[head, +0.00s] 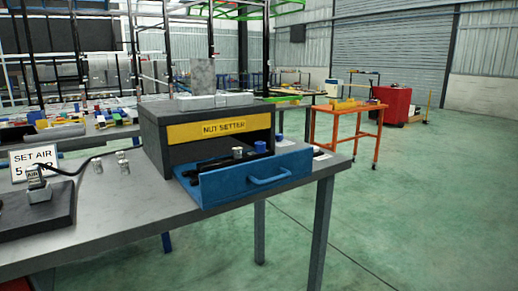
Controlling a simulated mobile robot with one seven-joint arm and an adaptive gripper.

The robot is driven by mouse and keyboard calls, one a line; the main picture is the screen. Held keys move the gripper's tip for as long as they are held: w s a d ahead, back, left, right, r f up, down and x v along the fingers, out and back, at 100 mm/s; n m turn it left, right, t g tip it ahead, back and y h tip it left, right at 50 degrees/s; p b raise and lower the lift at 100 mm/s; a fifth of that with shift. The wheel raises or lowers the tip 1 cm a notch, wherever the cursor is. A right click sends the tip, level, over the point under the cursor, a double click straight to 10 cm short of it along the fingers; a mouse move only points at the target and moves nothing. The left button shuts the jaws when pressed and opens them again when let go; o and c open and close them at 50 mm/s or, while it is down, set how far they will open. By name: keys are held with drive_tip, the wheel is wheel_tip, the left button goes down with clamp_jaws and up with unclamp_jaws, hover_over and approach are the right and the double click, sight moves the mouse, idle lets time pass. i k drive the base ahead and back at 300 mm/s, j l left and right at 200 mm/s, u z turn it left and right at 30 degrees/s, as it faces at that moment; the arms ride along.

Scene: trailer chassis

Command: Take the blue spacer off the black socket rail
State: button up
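The blue spacer (260,147) is a small blue cylinder standing upright inside the pulled-out blue drawer (245,184). A black socket rail (222,167) lies along the drawer, mostly hidden behind its front wall. The spacer appears to stand on the rail, but its base is too hidden to be sure. A pale metal socket (238,152) stands just left of the spacer. My gripper is not in view.
The drawer juts from a dark grey cabinet (153,140) labelled "NUT SETTER" on a grey table (125,218). Metal blocks sit on top of the cabinet. A dark base with an air fitting (38,190) and small metal fittings stand left.

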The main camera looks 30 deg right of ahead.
sight(260, 147)
drive_tip(key=l, duration=0.6)
drive_tip(key=l+z, duration=0.15)
drive_tip(key=l, duration=0.4)
drive_tip(key=i+l, duration=0.1)
drive_tip(key=l, duration=0.5)
drive_tip(key=l+z, duration=0.15)
drive_tip(key=l, duration=0.4)
drive_tip(key=i+l, duration=0.15)
drive_tip(key=l, duration=0.45)
drive_tip(key=i+l+z, duration=0.15)
drive_tip(key=l, duration=0.4)
drive_tip(key=i+j, duration=0.15)
drive_tip(key=i, duration=0.3)
drive_tip(key=i+j, duration=0.2)
drive_tip(key=i, duration=0.25)
